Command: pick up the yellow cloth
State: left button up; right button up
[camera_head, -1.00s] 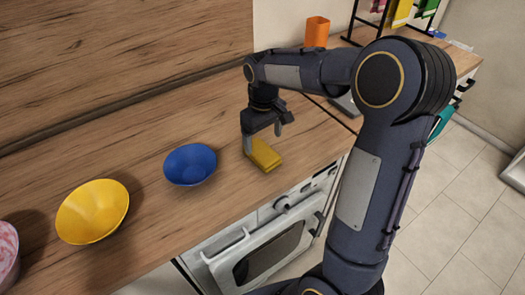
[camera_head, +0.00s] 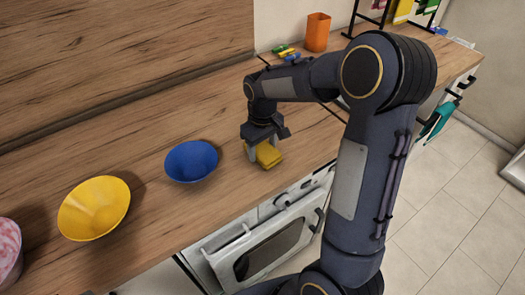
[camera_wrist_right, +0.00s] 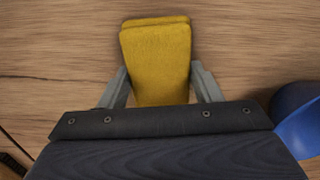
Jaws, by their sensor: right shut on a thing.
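The yellow cloth (camera_head: 268,156) is a small folded pad lying on the wooden counter near its front edge, right of the blue bowl. My right gripper (camera_head: 262,155) is down over it, coming from above. In the right wrist view the cloth (camera_wrist_right: 157,55) lies between the two grey fingers of the gripper (camera_wrist_right: 160,92), which are shut on it from both sides. The cloth's near end is hidden under the gripper body. I cannot see that it is lifted off the counter. My left gripper is not in view.
A blue bowl (camera_head: 191,161) stands just left of the cloth, and a yellow bowl (camera_head: 93,208) farther left. A pink bowl (camera_head: 7,250) is at the left edge. An orange cup (camera_head: 317,32) and small coloured items (camera_head: 286,52) are at the back. An oven (camera_head: 262,245) is below the counter's front edge.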

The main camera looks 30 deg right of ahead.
aim_at(262, 149)
jog(key=shift+c, duration=0.2)
jog(key=shift+r, duration=0.6)
notch_tip(262, 149, up, 3)
jog(key=shift+s+a+f, duration=0.15)
jog(key=shift+f, duration=0.05)
jog(key=s+a+r, duration=0.3)
jog(key=s+r, duration=0.1)
jog(key=s, duration=0.2)
jog(key=s+a+r+b, duration=0.1)
jog(key=s+a+r, duration=0.2)
jog(key=s+r, duration=0.2)
jog(key=shift+s+a+b, duration=0.3)
jog(key=shift+s, duration=0.15)
jog(key=shift+r, duration=0.1)
